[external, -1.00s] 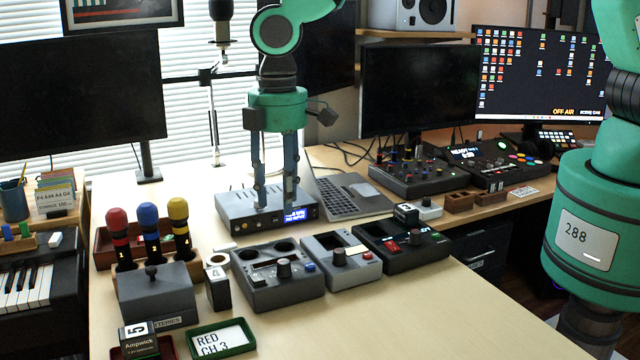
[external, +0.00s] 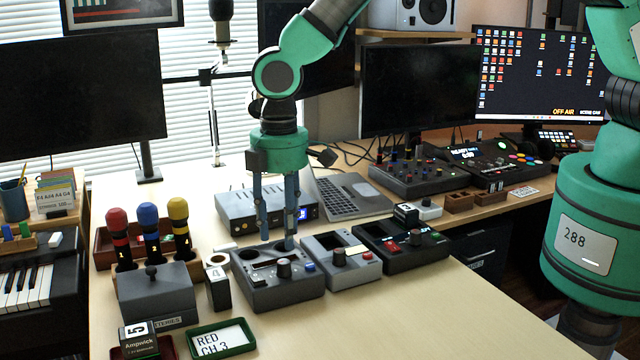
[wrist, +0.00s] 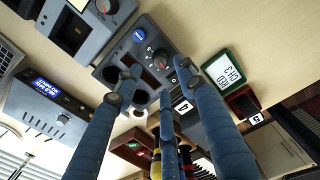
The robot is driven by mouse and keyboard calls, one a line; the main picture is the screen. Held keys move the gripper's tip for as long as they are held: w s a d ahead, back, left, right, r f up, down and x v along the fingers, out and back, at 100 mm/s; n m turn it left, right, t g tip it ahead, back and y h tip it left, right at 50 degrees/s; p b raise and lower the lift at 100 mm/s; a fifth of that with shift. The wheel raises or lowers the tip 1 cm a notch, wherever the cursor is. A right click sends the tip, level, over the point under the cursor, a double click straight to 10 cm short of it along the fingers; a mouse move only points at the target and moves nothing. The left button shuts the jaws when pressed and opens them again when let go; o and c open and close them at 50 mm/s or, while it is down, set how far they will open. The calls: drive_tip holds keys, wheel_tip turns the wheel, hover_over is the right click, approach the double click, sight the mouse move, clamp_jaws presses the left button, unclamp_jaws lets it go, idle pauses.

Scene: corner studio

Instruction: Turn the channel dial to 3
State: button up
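The dark round channel dial (external: 284,268) stands on top of a grey box (external: 262,296) with two round wells and a blue button. In the wrist view the dial (wrist: 160,54) shows beside the blue button, with a small red mark near it; its setting is too small to read. My gripper (external: 277,242) is open and empty, pointing down over the rear part of the box, behind the dial and apart from it. In the wrist view the blue fingers (wrist: 153,84) are spread, partly covering the box. A green-framed card (external: 221,340) reads "RED CH 3".
A second grey unit with a knob (external: 339,257) stands close on the right, then a black unit (external: 405,246). A block marked 4 (external: 217,284) is on the left, near red, blue and yellow microphones (external: 150,236). A receiver (external: 236,210) is behind. The front right tabletop is clear.

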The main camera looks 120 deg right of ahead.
sight(284, 262)
wheel_tip(284, 262, down, 7)
drive_tip(key=shift+r+b, duration=0.1)
drive_tip(key=shift+b, duration=0.4)
clamp_jaws()
